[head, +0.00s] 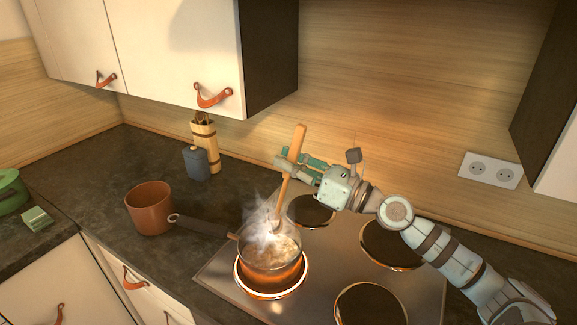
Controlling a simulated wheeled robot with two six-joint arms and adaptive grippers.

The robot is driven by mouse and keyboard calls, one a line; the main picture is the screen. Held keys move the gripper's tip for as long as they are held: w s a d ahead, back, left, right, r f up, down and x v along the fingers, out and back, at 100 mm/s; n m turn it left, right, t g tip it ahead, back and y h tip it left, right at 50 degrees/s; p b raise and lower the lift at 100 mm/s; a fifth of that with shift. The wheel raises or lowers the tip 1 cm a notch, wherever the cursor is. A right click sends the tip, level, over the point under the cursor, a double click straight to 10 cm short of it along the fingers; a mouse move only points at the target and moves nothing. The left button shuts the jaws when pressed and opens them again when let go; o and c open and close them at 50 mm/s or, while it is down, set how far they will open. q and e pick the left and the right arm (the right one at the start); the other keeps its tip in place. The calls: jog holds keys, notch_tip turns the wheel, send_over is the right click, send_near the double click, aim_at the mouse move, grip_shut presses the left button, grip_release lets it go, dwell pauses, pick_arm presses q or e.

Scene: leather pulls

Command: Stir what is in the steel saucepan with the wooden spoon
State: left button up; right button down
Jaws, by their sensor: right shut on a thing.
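The steel saucepan (269,268) stands on a glowing front-left ring of the hob, with steam rising from it. Its dark handle (203,228) points left. The contents (274,252) look pale and are partly veiled by steam. My right gripper (290,166) comes in from the right and is shut on the wooden spoon (296,142). The spoon is close to upright, its handle end up, slightly tilted, and its lower end goes down to the saucepan. Steam blurs the spoon's tip, so I cannot tell how deep it is. My left gripper is not in view.
The hob (335,260) has other, empty rings. A brown pot (150,208) stands left of the saucepan handle. A blue-grey canister (196,163) and a tan holder (206,145) stand by the back wall. A green pot (10,190) is at far left. Cabinets hang above.

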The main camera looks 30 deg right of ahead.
pick_arm(q)
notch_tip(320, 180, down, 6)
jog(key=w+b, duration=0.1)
jog(key=b, duration=0.4)
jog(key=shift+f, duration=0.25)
pick_arm(e)
notch_tip(320, 180, down, 10)
jog(key=a, duration=0.1)
jog(key=shift+w+a+r, duration=0.15)
jog(key=shift+w+r, duration=0.05)
jog(key=shift+w, duration=0.1)
